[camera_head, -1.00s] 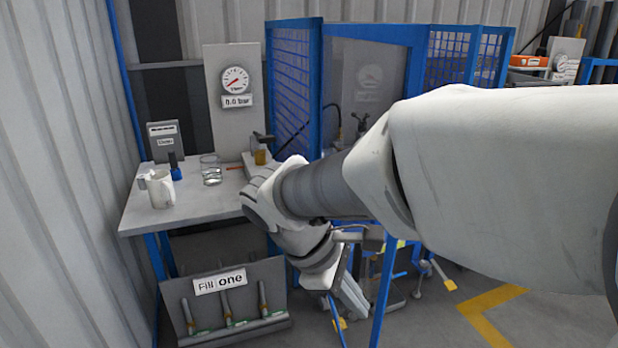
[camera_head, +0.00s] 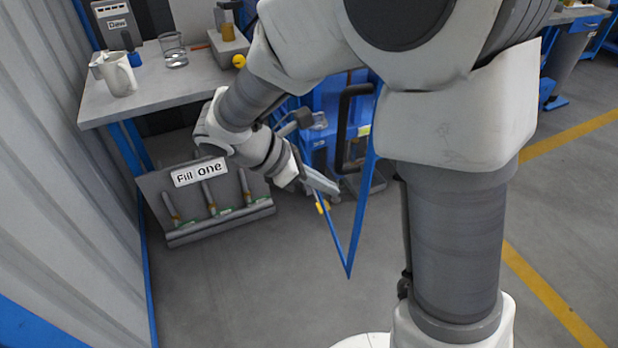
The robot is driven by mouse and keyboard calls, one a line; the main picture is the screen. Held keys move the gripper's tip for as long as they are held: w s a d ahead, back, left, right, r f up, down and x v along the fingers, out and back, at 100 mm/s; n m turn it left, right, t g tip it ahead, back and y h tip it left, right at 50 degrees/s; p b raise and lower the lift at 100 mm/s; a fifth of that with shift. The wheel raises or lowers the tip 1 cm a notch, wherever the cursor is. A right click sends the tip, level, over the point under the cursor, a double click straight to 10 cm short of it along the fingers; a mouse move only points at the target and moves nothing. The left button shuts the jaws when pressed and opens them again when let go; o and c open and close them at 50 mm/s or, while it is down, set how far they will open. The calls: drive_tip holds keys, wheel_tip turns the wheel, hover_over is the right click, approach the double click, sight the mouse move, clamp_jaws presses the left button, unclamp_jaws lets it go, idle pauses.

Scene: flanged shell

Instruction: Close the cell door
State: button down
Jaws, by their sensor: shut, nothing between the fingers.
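The cell door shows only in part, as thin blue frame bars (camera_head: 362,222) that meet at a low corner above the grey floor. It stands swung out from the blue cell, toward me. My arm hides its upper part. My gripper (camera_head: 326,184) is shut and empty, its silver fingers pointing down and right beside the door's frame. I cannot tell whether the fingers touch the frame. A black handle-shaped bar (camera_head: 346,125) shows just right of the gripper, partly behind the arm; I cannot tell what it is fixed to.
A workbench (camera_head: 112,100) at the upper left carries a white mug (camera_head: 118,75), a glass (camera_head: 173,50) and a yellow knob. Below it stands a rack (camera_head: 160,232) labelled "Fill one". A corrugated wall (camera_head: 50,180) closes the left side. The floor in front is clear, with yellow lines at right.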

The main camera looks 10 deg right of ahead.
sight(366, 191)
drive_tip(key=shift+w+d+f+b, duration=0.15)
drive_tip(key=shift+d+f+b, duration=0.1)
drive_tip(key=shift+d, duration=0.7)
drive_tip(key=shift+w+d+f+b, duration=0.1)
drive_tip(key=shift+d+f+b, duration=0.15)
drive_tip(key=shift+d, duration=0.65)
drive_tip(key=shift+w+d+f+b, duration=0.15)
drive_tip(key=shift+d+f, duration=0.15)
drive_tip(key=shift+d, duration=0.65)
drive_tip(key=shift+d, duration=0.15)
